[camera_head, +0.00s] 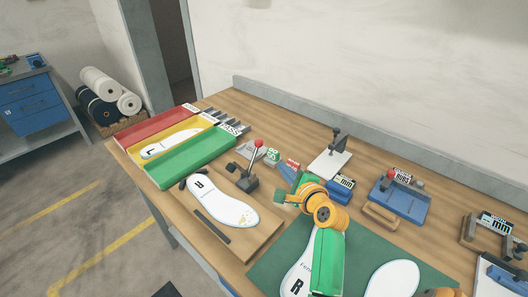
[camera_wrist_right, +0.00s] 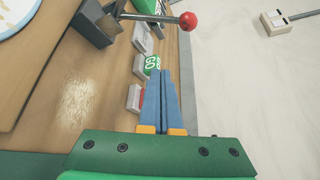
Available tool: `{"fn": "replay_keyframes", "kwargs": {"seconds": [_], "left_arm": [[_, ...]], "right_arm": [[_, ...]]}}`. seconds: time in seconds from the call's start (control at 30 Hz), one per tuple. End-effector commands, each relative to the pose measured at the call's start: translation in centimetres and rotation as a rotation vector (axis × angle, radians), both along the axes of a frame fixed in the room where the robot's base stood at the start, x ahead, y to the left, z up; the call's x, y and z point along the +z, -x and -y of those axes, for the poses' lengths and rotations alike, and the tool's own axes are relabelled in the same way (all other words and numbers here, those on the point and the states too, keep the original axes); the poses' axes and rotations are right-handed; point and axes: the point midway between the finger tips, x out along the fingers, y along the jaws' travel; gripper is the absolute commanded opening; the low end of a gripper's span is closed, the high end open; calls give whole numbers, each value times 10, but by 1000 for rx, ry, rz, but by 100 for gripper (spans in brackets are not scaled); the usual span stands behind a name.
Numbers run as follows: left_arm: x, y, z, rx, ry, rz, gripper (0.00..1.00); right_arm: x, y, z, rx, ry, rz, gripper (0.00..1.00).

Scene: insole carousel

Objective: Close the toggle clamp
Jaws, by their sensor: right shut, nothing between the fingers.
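The toggle clamp (camera_head: 248,182) stands at the back edge of a wooden board, with its red-knobbed lever (camera_head: 258,143) pointing up. Its dark arm sticks out to the left; I cannot tell whether it touches anything. In the right wrist view the red knob (camera_wrist_right: 187,20) and dark clamp body (camera_wrist_right: 92,25) show at the top, beyond my fingertips. My right gripper (camera_head: 285,171) is to the right of the clamp, apart from it. Its blue fingers (camera_wrist_right: 160,72) are together with nothing between them. My left gripper is not in view.
An insole marked R (camera_head: 222,202) lies on the wooden board (camera_head: 245,243) beside the clamp. Red, yellow and green trays (camera_head: 195,160) stand at the left. Small labelled blocks (camera_head: 271,154) sit behind the clamp. A blue fixture (camera_head: 405,204) and a green mat (camera_head: 268,277) are on the right.

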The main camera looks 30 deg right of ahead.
Motion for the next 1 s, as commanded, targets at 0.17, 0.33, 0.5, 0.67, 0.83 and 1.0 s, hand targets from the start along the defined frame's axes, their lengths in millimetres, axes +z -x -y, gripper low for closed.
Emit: {"fn": "replay_keyframes", "kwargs": {"seconds": [0.17,0.33,0.5,0.67,0.83,1.0], "left_arm": [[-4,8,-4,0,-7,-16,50],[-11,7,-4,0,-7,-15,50],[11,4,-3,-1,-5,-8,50],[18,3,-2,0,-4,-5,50],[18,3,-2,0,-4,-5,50],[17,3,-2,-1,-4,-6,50]], "right_arm": [[-10,-37,5,2,2,-1,0],[-21,-73,10,2,3,0,0],[-5,-79,-8,2,2,-1,0],[-1,-78,-21,2,1,-2,0],[-2,-77,-24,0,3,-2,0],[-2,-77,-24,0,3,-2,0]]}}
